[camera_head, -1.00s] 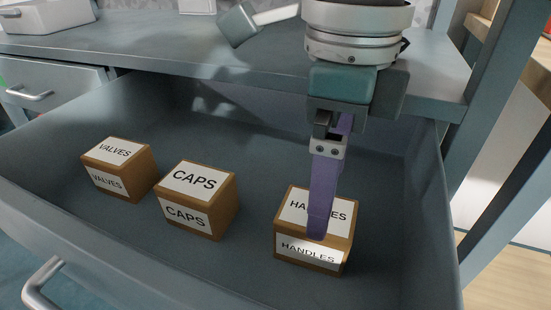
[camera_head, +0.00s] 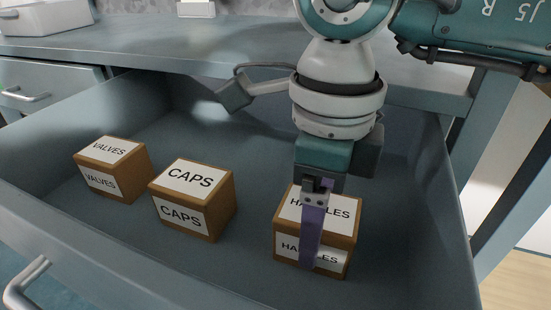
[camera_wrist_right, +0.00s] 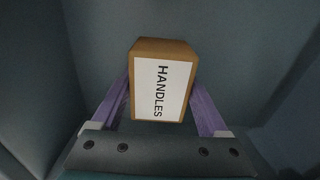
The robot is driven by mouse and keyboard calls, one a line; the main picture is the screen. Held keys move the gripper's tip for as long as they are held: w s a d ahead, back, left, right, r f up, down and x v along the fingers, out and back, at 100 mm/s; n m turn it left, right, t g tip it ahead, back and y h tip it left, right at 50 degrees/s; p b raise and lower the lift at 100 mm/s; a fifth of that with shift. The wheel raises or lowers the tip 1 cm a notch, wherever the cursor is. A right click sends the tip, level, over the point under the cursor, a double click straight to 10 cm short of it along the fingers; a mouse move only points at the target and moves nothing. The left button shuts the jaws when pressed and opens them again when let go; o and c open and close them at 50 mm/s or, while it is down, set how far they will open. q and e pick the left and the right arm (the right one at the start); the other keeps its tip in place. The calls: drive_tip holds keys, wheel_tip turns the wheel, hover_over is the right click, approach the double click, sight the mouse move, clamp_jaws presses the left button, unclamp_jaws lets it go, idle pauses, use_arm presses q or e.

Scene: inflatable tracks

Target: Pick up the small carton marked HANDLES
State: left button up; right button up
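The small carton marked HANDLES (camera_head: 340,228) is a brown box with white labels, standing at the right of the open drawer. It also shows in the right wrist view (camera_wrist_right: 160,88), its top label facing the camera. My right gripper (camera_head: 311,262) points down over it, one purple finger in front of the carton's front face. In the right wrist view the two fingers (camera_wrist_right: 160,100) lie on opposite sides of the carton, open around it. Whether the fingertips touch it is hard to tell. My left gripper is not in view.
In the same drawer (camera_head: 235,275), a CAPS carton (camera_head: 193,200) stands in the middle and a VALVES carton (camera_head: 112,170) at the left. The drawer walls enclose them. A worktop (camera_head: 190,52) runs behind, with a white tray (camera_head: 45,18) at the far left.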

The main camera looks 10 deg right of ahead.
drive_tip(key=c, duration=1)
drive_tip(key=shift+r, duration=0.1)
drive_tip(key=shift+c, duration=0.2)
